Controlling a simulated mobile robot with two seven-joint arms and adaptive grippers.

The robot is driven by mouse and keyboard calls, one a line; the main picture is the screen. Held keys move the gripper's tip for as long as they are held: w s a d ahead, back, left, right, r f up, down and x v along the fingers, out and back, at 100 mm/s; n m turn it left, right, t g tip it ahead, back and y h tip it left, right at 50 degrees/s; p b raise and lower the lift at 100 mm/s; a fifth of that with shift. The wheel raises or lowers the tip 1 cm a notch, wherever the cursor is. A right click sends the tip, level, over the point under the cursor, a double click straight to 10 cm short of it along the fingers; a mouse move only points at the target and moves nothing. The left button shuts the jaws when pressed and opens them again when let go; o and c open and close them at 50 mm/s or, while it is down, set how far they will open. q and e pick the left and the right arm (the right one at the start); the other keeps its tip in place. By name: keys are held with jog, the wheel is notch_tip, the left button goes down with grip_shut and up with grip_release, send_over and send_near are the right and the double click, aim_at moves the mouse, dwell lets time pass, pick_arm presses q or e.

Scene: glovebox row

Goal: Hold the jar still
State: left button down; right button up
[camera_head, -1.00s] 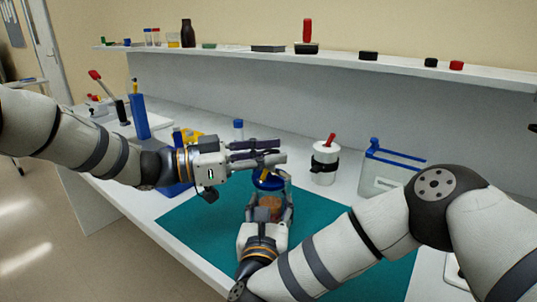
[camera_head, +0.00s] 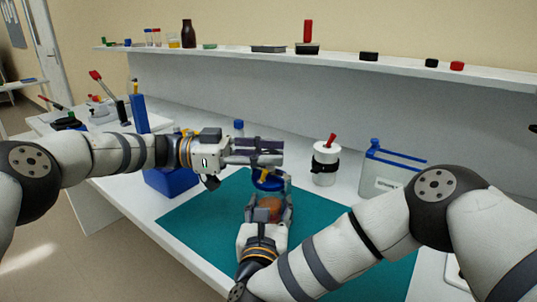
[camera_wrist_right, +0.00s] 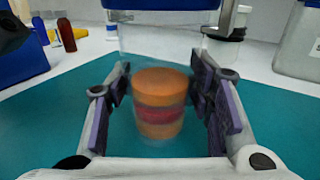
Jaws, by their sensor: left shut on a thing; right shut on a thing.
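A clear jar (camera_head: 271,209) with orange contents and a blue lid (camera_head: 268,183) stands upright on the teal mat (camera_head: 207,213). My right gripper (camera_head: 268,214) is shut around the jar's sides from the near side. In the right wrist view, its fingers flank the jar (camera_wrist_right: 159,105), which shows orange and red bands inside. My left gripper (camera_head: 268,152) is just above the lid, its fingers pointing right, shut on a small yellow piece (camera_head: 264,175) at the top of the lid. The fingers partly hide that piece, so its shape is unclear.
A white container with a black band (camera_head: 325,164) stands behind the jar to the right, near a clear tank with blue trim (camera_head: 390,172). A blue box (camera_head: 170,180) is left of the mat. The shelf (camera_head: 340,58) runs along the back. The mat's left part is clear.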

pick_arm(q)
jog(key=shift+r, duration=0.15)
jog(key=c, duration=1.3)
grip_release()
jog(key=a, duration=0.7)
jog(key=shift+w+a, duration=0.25)
jog(key=shift+w, duration=0.05)
